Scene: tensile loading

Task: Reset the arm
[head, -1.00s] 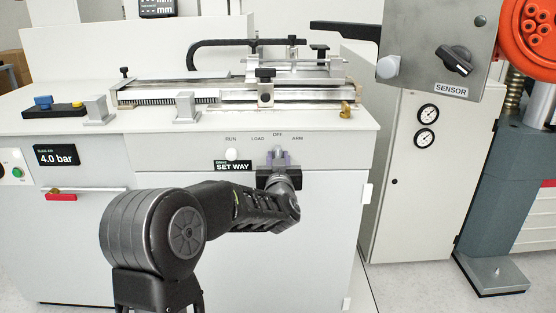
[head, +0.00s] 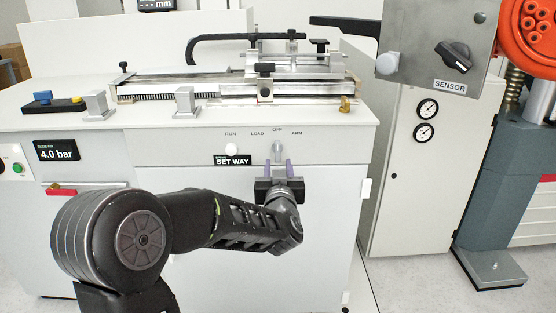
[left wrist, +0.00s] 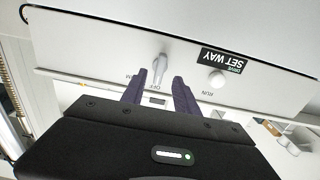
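The selector lever (head: 278,151) is a small grey handle on the front panel of the white machine, below the labels LOAD, OFF and ARM. It stands about upright under OFF. It also shows in the left wrist view (left wrist: 160,68), just beyond my fingers. My left gripper (head: 279,170) is in front of the panel, just below the lever. Its two purple fingers are spread and empty. In the left wrist view, the left gripper (left wrist: 156,86) shows a clear gap between its fingers, which look apart from the lever. My right gripper is in neither view.
A white round button (head: 231,149) and a SET WAY label (head: 233,160) are left of the lever. A slide rig (head: 235,88) stands on the machine top. A grey SENSOR box (head: 440,50) hangs at upper right. A red-handled drawer (head: 62,190) is at left.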

